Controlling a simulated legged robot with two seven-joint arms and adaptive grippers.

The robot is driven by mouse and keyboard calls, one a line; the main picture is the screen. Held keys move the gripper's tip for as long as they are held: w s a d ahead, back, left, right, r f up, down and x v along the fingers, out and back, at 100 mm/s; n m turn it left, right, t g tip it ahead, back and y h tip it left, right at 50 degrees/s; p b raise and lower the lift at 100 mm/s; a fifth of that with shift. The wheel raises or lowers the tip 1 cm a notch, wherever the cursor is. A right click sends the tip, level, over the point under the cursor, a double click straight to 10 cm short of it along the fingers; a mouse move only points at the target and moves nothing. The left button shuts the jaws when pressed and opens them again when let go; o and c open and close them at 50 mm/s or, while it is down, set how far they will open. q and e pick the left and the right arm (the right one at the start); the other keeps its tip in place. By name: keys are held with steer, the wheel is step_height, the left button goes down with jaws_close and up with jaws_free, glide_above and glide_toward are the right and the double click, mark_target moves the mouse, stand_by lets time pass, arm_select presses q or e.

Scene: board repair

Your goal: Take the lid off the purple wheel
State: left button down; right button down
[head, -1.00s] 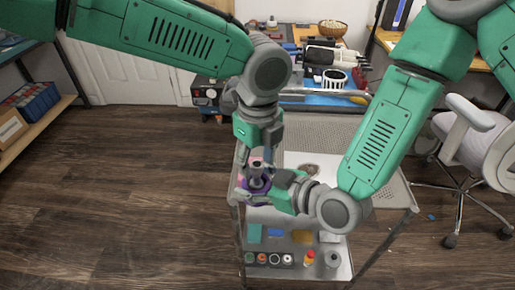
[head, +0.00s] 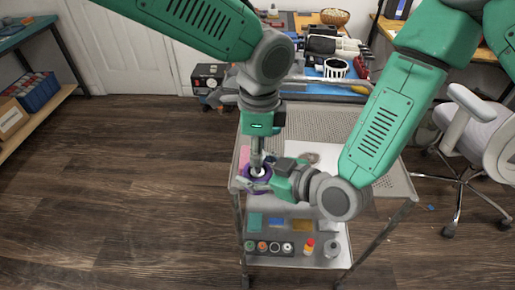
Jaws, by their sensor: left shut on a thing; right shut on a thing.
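The purple wheel (head: 262,186) is at the front left corner of the metal cart's top, with a pale round centre (head: 258,173). My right gripper (head: 255,185) reaches in from the right and is shut on the wheel. My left gripper (head: 257,167) points straight down over the wheel's centre, its fingers close together and shut on a small part there, apparently the lid. The lid's outline is mostly hidden, and I cannot tell whether it is apart from the wheel.
The perforated cart top (head: 325,122) has a white sheet (head: 297,150) and a pink item (head: 244,157) near the wheel. The lower shelf holds several small items, including an orange-red bottle (head: 308,247). A cluttered blue workbench is behind; an office chair (head: 480,135) stands right.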

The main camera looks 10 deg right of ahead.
arm_select(q)
steer(key=shift+d+n, duration=0.2)
steer(key=shift+n, duration=0.5)
steer(key=c, duration=1.3)
jaws_free()
steer(key=shift+a, duration=0.1)
steer(key=shift+o, duration=0.2)
